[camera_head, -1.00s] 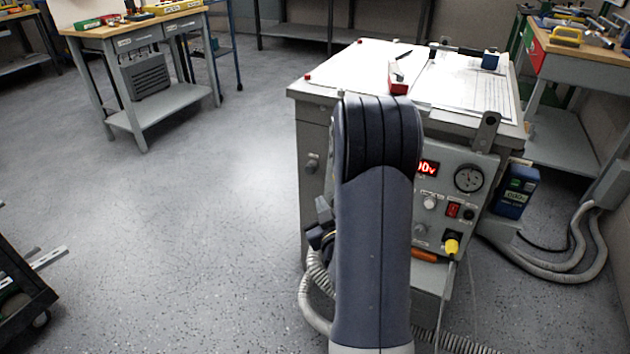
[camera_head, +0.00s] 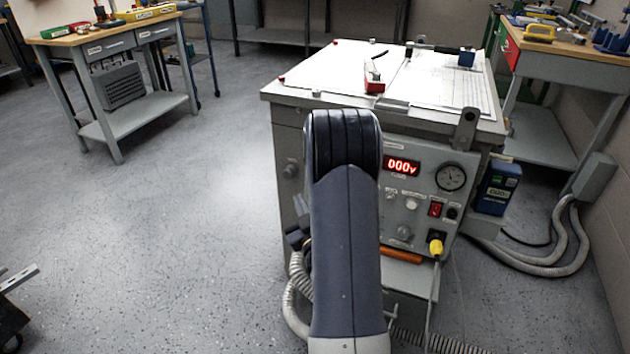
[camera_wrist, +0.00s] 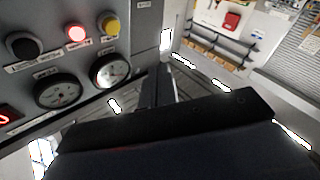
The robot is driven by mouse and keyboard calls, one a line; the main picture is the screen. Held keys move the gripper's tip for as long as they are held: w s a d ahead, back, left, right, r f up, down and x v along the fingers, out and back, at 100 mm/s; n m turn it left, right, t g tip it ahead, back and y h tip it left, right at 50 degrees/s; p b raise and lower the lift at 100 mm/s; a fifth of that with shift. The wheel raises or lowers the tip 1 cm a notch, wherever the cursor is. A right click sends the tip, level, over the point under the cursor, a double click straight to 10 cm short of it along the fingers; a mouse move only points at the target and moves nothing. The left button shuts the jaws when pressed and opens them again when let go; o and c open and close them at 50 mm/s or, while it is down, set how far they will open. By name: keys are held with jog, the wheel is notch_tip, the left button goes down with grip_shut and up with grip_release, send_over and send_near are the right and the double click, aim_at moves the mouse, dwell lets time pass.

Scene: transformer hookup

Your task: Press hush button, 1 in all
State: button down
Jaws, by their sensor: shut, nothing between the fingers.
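In the wrist view a grey panel carries a black button (camera_wrist: 24,46), a lit red button (camera_wrist: 76,34) and a yellow button (camera_wrist: 110,24) in a row. Their labels are too blurred to read, so I cannot tell which is the hush button. My gripper (camera_wrist: 158,82) is shut and empty, to the right of the yellow button and lower in the picture. I see no contact with any button. In the head view my arm hides the gripper and part of the grey cabinet's front (camera_head: 425,185).
In the head view the cabinet front has a red display (camera_head: 402,166), a red switch (camera_head: 435,209) and a yellow plug (camera_head: 436,247). Grey hoses (camera_head: 560,240) lie at right.

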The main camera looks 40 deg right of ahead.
jog(key=w+d+f, duration=0.1)
jog(key=w+d, duration=0.2)
jog(key=d, duration=0.3)
jog(key=shift+w+d+f, duration=0.15)
jog(key=shift+w+d, duration=0.05)
jog(key=shift+w, duration=0.15)
dwell(1.8)
jog(key=shift+w+d+f+b, duration=0.1)
jog(key=shift+w+d+b, duration=0.1)
jog(key=shift+d+b, duration=0.3)
jog(key=shift+w+d+b, duration=0.2)
jog(key=shift+b, duration=0.25)
dwell(0.5)
jog(key=shift+a, duration=0.1)
jog(key=shift+s+a+b, duration=0.4)
jog(key=shift+a, duration=0.2)
